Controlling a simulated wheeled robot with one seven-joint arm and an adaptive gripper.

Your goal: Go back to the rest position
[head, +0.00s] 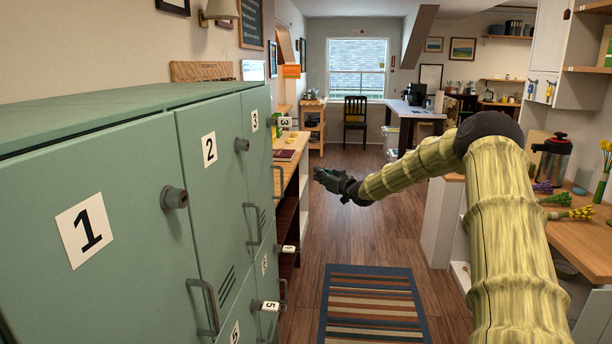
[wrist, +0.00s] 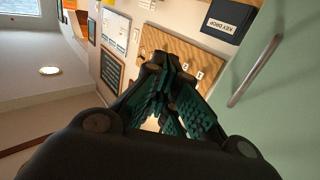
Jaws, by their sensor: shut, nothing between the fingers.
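My gripper (head: 330,180) is at the end of my yellow-green sleeved arm, in the open space to the right of the green lockers (head: 135,180). It points left toward the lockers and touches nothing. In the wrist view my gripper (wrist: 155,75) has dark fingers with teal ribbed pads, shut and empty. The wrist view is turned on its side, with a locker handle (wrist: 254,70) at the right and a wooden key board (wrist: 180,58) beyond the fingers.
Locker handles and numbered tags stick out on the left. A wooden counter (head: 575,232) with flowers and a flask (head: 551,160) stands on the right. A striped rug (head: 372,305) lies on the floor between. The aisle toward the chair (head: 355,115) and window is clear.

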